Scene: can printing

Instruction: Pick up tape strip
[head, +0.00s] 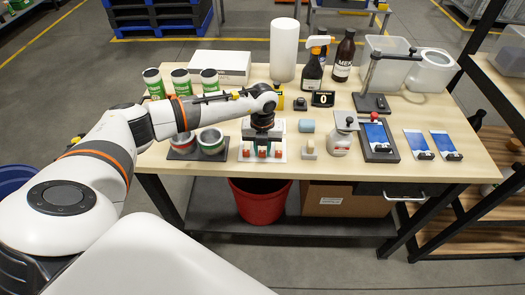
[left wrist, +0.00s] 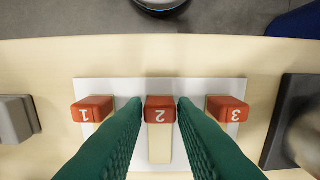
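Red blocks marked 1 (left wrist: 92,109), 2 (left wrist: 160,108) and 3 (left wrist: 227,109) stand in a row on a white plate (left wrist: 253,84) in the left wrist view. A pale beige strip (left wrist: 159,143) runs from block 2. In the head view the white plate (head: 283,155) lies near the table's front edge, with the red blocks along its front. My left gripper (head: 262,149) is over it, pointing down. Its green fingers (left wrist: 159,103) are apart, one on each side of block 2. I cannot tell whether they touch it. My right gripper is not in view.
Two cans (head: 211,141) stand on a dark pad left of the plate. A small beige block (head: 309,149), a squat bottle (head: 341,138) and a dark pad with a blue sheet (head: 376,136) are to the right. Tall bottles (head: 344,57) stand at the back.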

